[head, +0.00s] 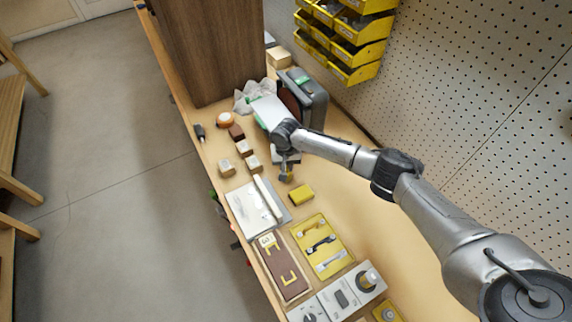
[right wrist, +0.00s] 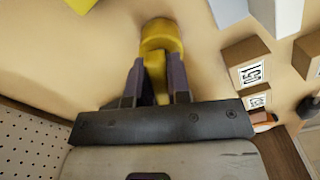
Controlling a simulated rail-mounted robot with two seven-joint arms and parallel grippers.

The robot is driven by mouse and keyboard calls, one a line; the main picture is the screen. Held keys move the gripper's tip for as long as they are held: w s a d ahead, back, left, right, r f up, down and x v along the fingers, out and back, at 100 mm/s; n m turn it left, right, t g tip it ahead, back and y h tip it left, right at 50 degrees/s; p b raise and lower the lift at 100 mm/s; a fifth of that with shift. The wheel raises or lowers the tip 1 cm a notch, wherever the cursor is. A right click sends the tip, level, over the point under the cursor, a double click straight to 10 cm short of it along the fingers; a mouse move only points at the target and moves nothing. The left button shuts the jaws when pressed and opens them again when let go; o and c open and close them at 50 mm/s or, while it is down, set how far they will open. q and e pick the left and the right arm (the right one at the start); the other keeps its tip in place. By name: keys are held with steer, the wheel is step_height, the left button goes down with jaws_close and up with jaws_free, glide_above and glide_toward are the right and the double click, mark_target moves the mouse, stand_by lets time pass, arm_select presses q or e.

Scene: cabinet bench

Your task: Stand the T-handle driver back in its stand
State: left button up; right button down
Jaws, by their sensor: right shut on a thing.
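My right gripper (head: 286,173) is low over the middle of the bench, pointing down. In the right wrist view its two dark fingers (right wrist: 155,85) are shut on a yellow piece, which I take to be the T-handle driver (right wrist: 162,38). The yellow piece has a rounded end beyond the fingertips. The fingers hide part of it, and I cannot make out its shaft. A small yellow block (head: 301,195) lies on the bench just in front of the gripper. I cannot tell which thing is the driver's stand. My left gripper is not in view.
Small brown blocks (head: 245,148) stand left of the gripper. A white binder (head: 253,212), a yellow tray with handles (head: 344,262) and a brown letter board (head: 270,276) lie nearer. A dark case (head: 312,95) and wooden cabinet (head: 215,50) stand behind. Bench right of the gripper is clear.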

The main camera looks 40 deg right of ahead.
steer(key=c, duration=1.2)
jaws_free()
steer(key=o, duration=0.4)
steer(key=shift+o, duration=0.2)
steer(key=shift+r, duration=0.1)
steer(key=shift+r+p, duration=0.85)
steer(key=shift+p, duration=0.3)
step_height(320, 180, up, 5)
steer(key=p, duration=0.6)
steer(key=shift+r, duration=0.1)
